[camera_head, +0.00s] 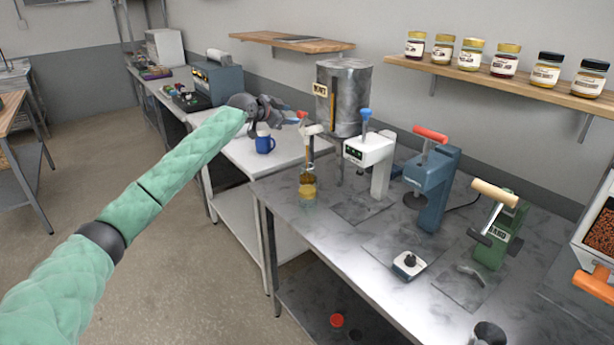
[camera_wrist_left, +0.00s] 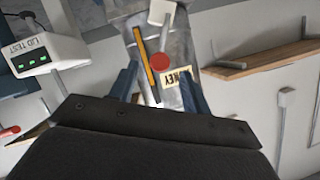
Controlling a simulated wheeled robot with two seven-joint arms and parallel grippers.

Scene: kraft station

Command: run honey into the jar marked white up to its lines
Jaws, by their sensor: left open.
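The honey tank (camera_head: 345,85) is a grey metal cylinder at the back of the metal table, with an amber strip on its front. It also shows in the left wrist view (camera_wrist_left: 180,48). Its red tap knob (camera_head: 302,115) also shows in the left wrist view (camera_wrist_left: 160,61). A small glass jar (camera_head: 308,191) with amber content stands below the tap; its marking and lines are too small to read. An amber streak shows between tap and jar. My left gripper (camera_head: 283,112) is open close to the knob, its fingers either side of it in the wrist view. My right gripper is out of view.
A white lid tester (camera_head: 368,152), a blue press (camera_head: 430,180) and a green press (camera_head: 497,235) stand right of the jar. A small scale-like device (camera_head: 409,264) lies in front. A blue mug (camera_head: 265,145) stands on the white table. Several filled jars line the shelf (camera_head: 490,80).

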